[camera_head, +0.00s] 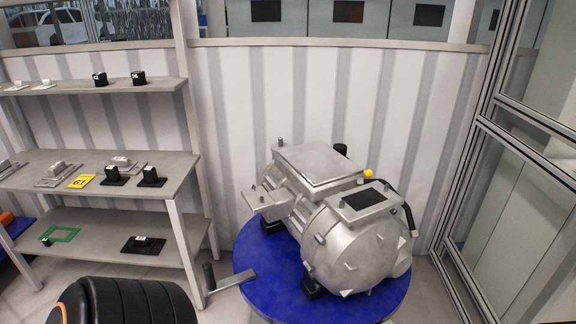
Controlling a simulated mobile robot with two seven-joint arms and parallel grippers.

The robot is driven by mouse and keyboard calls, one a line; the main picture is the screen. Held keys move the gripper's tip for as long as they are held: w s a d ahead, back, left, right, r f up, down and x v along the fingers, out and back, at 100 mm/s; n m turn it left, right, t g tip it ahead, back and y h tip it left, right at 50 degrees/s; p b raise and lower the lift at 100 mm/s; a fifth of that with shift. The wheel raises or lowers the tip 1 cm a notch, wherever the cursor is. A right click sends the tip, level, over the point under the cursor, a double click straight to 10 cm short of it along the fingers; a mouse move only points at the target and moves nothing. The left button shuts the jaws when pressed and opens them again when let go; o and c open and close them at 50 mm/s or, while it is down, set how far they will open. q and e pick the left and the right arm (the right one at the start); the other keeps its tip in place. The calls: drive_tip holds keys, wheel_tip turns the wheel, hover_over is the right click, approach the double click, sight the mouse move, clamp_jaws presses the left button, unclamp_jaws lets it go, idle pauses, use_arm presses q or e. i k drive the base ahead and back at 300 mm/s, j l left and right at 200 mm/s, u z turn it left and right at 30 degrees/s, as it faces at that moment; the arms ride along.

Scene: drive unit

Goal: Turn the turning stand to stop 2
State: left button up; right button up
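The turning stand is a round blue plate (258,300) on the floor side of the picture, right of centre. A large grey metal drive unit (345,230) sits on it, with a flat square lid, a black rectangular patch on top and a yellow cap. A flat metal crank arm (234,280) sticks out from the plate's left edge and ends in an upright black handle (209,276). Nothing is touching the handle. No stop numbers can be made out on the stand, and its far side is hidden behind the drive unit.
A grey shelf rack (110,218) with small black and silver parts and a yellow label (81,181) stands at left, its post close behind the handle. A glazed metal frame (480,130) stands at right. A ribbed white wall (240,100) is behind the stand.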

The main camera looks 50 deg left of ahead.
sight(325, 242)
drive_tip(key=u, duration=1.45)
drive_tip(key=i+j+z, duration=0.1)
drive_tip(key=j, duration=0.55)
drive_tip(key=i+j, duration=0.15)
drive_tip(key=j, duration=0.45)
drive_tip(key=i+j+z, duration=0.15)
drive_tip(key=j, duration=0.5)
drive_tip(key=i+j+z, duration=0.1)
drive_tip(key=j, duration=0.55)
drive_tip(key=i+j, duration=0.4)
